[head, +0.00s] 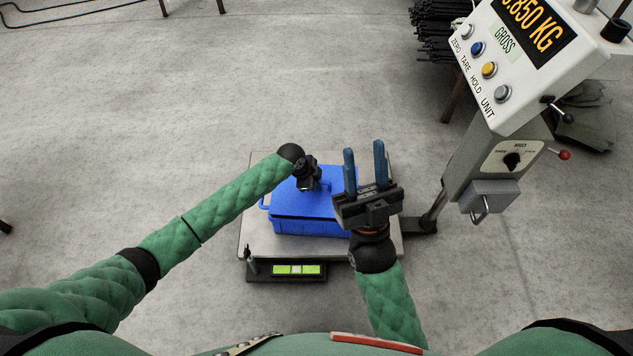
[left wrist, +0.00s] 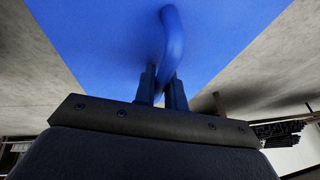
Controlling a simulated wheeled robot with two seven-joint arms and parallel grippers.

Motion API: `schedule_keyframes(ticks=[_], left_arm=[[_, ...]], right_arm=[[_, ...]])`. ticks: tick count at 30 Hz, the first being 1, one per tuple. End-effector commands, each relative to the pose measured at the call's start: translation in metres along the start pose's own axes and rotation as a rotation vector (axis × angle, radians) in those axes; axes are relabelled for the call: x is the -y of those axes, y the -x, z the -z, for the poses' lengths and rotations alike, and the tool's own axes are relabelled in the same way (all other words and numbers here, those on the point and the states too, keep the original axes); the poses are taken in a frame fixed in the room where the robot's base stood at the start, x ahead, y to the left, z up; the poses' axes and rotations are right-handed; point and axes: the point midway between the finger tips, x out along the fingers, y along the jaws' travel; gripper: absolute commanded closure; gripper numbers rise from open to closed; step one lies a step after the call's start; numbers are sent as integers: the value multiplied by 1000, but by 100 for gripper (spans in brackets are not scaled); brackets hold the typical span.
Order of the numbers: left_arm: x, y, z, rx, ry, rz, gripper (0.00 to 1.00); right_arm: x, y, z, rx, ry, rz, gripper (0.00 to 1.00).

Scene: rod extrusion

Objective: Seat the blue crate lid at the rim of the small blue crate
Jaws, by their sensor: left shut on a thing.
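The small blue crate (head: 297,229) stands on the scale platform in the head view. The blue crate lid (head: 290,203) lies over the top of the crate and looks slightly skewed to it; whether it sits fully on the rim cannot be told. My left gripper (head: 317,186) is above the lid, shut on the lid's handle. The left wrist view shows the curved blue handle (left wrist: 172,45) between the fingers (left wrist: 161,88) and the lid's flat face (left wrist: 100,40) behind. My right gripper (head: 365,166) is open and empty, in front of the crate's right side and partly hiding it.
The scale platform (head: 257,241) extends a little around the crate. The scale's column and display head (head: 530,50) stand to the right, with a grey box and levers. Dark rods (head: 437,35) are stacked behind. The floor at left is clear.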

Motion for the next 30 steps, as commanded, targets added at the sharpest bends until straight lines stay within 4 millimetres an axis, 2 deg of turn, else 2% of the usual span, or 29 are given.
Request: schedule_keyframes(ticks=[30], left_arm=[[-3,-12,-5,1,0,-1,100]], right_arm=[[0,5,-2,0,0,0,64]])
